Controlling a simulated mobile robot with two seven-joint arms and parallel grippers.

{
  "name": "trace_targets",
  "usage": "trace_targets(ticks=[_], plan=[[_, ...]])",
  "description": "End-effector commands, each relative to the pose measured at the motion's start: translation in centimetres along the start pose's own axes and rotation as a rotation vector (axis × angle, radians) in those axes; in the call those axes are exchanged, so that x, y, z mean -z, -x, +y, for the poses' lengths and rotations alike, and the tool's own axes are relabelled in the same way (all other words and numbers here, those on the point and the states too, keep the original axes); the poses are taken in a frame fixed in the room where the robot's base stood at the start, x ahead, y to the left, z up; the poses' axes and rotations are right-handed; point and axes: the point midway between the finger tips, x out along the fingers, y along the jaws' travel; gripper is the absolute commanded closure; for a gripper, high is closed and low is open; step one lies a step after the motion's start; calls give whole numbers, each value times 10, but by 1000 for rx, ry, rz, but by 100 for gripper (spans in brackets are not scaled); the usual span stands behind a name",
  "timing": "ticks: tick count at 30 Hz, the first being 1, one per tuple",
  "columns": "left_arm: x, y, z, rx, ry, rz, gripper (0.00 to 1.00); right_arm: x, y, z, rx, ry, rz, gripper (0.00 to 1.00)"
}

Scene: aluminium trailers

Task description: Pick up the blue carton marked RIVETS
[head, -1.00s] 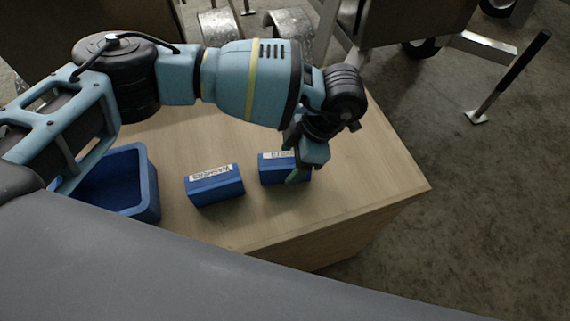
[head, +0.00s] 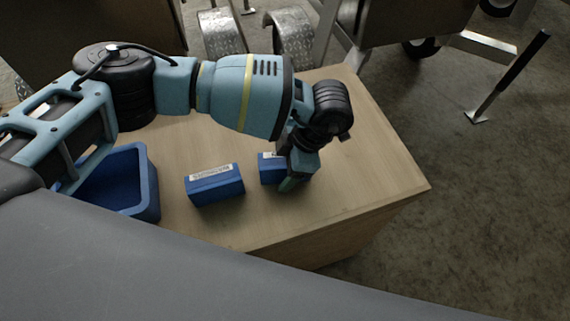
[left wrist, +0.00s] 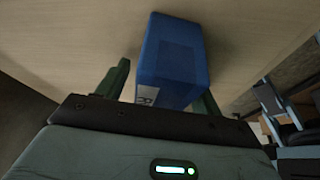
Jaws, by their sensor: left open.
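Two blue cartons with white labels stand on the wooden table. The right one (head: 268,171) is partly hidden behind my left gripper (head: 290,181). In the left wrist view this blue carton (left wrist: 174,55) lies between the two green fingers of my left gripper (left wrist: 162,88), which is open. The corner of its label shows what looks like an R; the rest is hidden. The other carton (head: 215,187) stands to the left, its label too small to read surely. I cannot tell whether the fingers touch the carton. My right gripper is not in view.
A blue open bin (head: 148,190) stands on the table (head: 370,160) at the left. The table's right part is bare, up to its corner. Metal trailer parts (head: 293,38) stand behind the table, and a stand with a black handle (head: 500,85) is on the floor at right.

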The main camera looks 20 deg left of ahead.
Motion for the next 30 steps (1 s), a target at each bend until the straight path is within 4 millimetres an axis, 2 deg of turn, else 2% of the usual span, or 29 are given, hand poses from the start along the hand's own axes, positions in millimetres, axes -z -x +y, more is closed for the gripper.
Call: trace_targets(ticks=[8,18,21,30], plan=[[0,0,0,0,0,0,34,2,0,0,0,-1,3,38],[0,0,0,0,0,0,77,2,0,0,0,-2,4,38],[0,0,0,0,0,-1,87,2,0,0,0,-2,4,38],[1,3,0,-1,0,-1,87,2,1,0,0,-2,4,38]])
